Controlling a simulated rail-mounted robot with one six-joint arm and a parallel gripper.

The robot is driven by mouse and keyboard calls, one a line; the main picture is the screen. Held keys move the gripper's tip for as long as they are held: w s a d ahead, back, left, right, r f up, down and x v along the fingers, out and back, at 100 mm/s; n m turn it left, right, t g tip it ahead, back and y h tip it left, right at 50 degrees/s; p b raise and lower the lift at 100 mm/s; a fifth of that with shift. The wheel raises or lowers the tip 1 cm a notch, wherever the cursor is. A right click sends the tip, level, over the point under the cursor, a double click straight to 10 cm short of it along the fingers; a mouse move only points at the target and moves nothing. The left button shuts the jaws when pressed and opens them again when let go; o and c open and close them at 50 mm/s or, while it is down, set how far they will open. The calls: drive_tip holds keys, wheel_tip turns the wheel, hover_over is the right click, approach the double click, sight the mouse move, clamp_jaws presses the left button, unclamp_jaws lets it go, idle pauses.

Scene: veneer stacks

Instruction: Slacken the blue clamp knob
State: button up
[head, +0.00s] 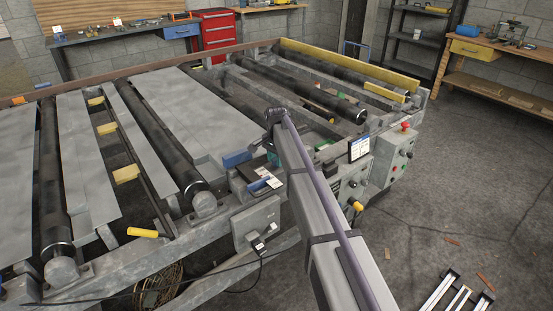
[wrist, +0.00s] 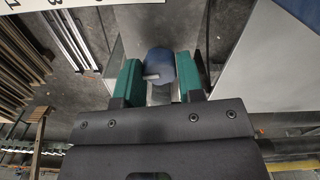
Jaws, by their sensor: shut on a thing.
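The blue clamp knob (wrist: 160,62) is in the upper middle of the wrist view, rounded, with a small pale mark low on its left. My gripper (wrist: 158,72) has its two green fingers on either side of the knob and is shut on it. The fingers cover parts of its sides, and what lies beneath it is mostly hidden. In the head view my arm reaches up to the machine's near rail, and I cannot make out the knob there.
The grey roller machine (head: 130,262) fills the head view's middle, with grey veneer sheets (head: 195,110) on it. A control box (head: 392,155) with a red button stands right.

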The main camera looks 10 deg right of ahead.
drive_tip(key=n, duration=2.1)
drive_tip(key=shift+n, duration=0.3)
drive_tip(key=n, duration=0.3)
drive_tip(key=shift+n, duration=0.3)
drive_tip(key=n, duration=0.4)
drive_tip(key=shift+n, duration=2.4)
